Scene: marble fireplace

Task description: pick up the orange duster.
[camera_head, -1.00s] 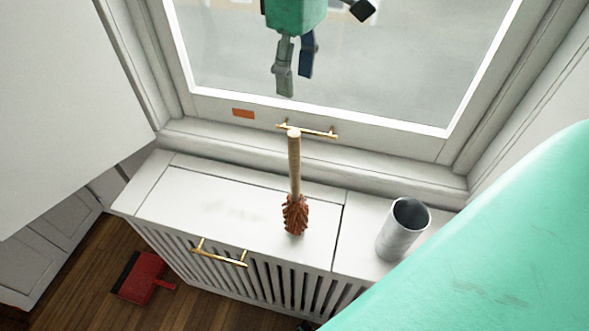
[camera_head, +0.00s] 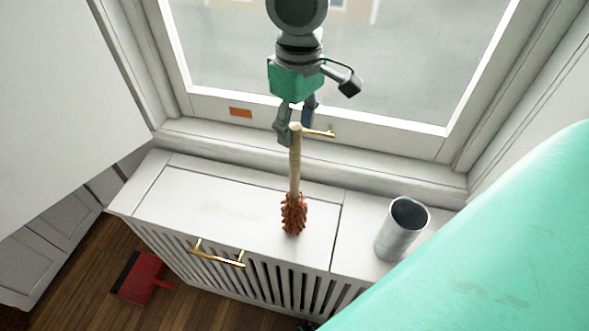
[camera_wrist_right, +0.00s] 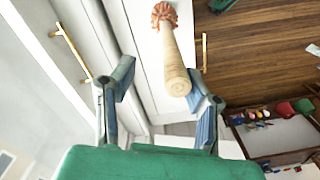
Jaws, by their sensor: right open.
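The orange duster (camera_head: 294,212) stands upright, bristles down, on the white radiator cover, with its pale wooden handle (camera_head: 295,165) pointing up. My right gripper (camera_head: 296,138) comes down from the top of the head view, its fingers at the top end of the handle. In the right wrist view the gripper (camera_wrist_right: 165,90) is open. The handle's end (camera_wrist_right: 178,84) lies between the fingers, closer to the right finger, and the orange bristles (camera_wrist_right: 164,14) are farther off. I cannot tell whether a finger touches the handle. My left gripper is not in view.
A grey metal cylinder (camera_head: 402,229) stands on the cover (camera_head: 200,195) right of the duster. Behind are the window and its brass handle (camera_head: 320,133). A brass handle (camera_head: 217,254) is on the cover's front. A red dustpan (camera_head: 139,277) lies on the wooden floor.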

